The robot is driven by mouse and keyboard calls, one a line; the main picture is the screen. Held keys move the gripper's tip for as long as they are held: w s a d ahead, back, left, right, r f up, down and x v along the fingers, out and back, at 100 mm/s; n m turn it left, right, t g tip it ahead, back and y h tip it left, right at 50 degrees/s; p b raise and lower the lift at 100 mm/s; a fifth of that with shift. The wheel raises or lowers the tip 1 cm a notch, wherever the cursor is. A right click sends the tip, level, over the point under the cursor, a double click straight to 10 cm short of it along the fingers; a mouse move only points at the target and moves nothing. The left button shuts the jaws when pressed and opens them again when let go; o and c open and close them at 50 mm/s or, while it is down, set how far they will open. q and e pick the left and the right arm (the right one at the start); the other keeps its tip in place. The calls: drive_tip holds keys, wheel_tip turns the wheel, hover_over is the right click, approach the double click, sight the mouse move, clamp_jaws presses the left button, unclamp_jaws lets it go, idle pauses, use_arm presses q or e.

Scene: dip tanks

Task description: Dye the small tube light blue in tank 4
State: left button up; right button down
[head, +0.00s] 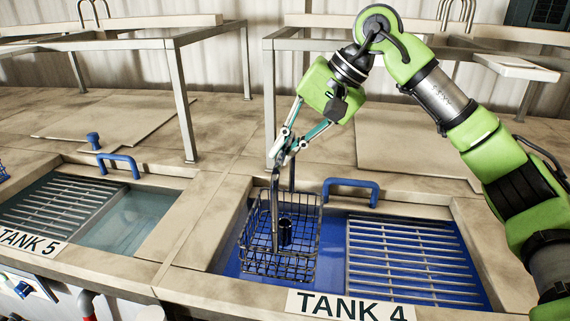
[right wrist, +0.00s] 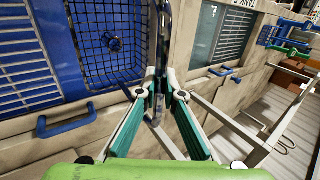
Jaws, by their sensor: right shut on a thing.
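A dark wire basket (head: 302,268) with a tall handle (head: 275,205) is at the left part of tank 4, over its blue liquid (head: 335,222). A small dark tube (head: 285,232) stands inside the basket. It also shows in the right wrist view (right wrist: 112,43). I cannot tell how deep the basket sits in the liquid. My right gripper (head: 279,155) is shut on the top of the basket handle, above the tank; its fingertips (right wrist: 153,90) show at the handle in the right wrist view. My left gripper is not in view.
A metal grating (head: 405,255) covers the right part of tank 4. A blue handle (head: 351,190) is at its back edge. Tank 5 (head: 125,220) lies to the left with pale liquid and a grating. Metal frames (head: 180,100) stand behind the tanks.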

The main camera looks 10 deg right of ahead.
sight(291, 221)
wheel_tip(291, 221, down, 20)
drive_tip(key=b, duration=1.4)
drive_tip(key=shift+r, duration=0.15)
drive_tip(key=shift+d, duration=0.15)
drive_tip(key=shift+s+d+b, duration=0.15)
drive_tip(key=shift+s+d, duration=0.15)
drive_tip(key=shift+d, duration=0.25)
drive_tip(key=shift+s+d+b, duration=0.15)
drive_tip(key=shift+s+d, duration=0.1)
drive_tip(key=shift+d, duration=0.25)
drive_tip(key=shift+w+a+p, duration=0.2)
drive_tip(key=shift+w+a, duration=0.15)
drive_tip(key=shift+a, duration=0.4)
drive_tip(key=shift+w+a+p, duration=0.2)
drive_tip(key=shift+w+a, duration=0.1)
drive_tip(key=shift+a, duration=0.5)
drive_tip(key=shift+w+a+p, duration=0.2)
drive_tip(key=shift+w+a, duration=0.15)
drive_tip(key=shift+a, duration=0.4)
drive_tip(key=shift+s+d+b, duration=0.3)
drive_tip(key=shift+s+d, duration=0.05)
drive_tip(key=shift+d, duration=0.55)
drive_tip(key=shift+s+d, duration=0.15)
drive_tip(key=shift+d, duration=0.1)
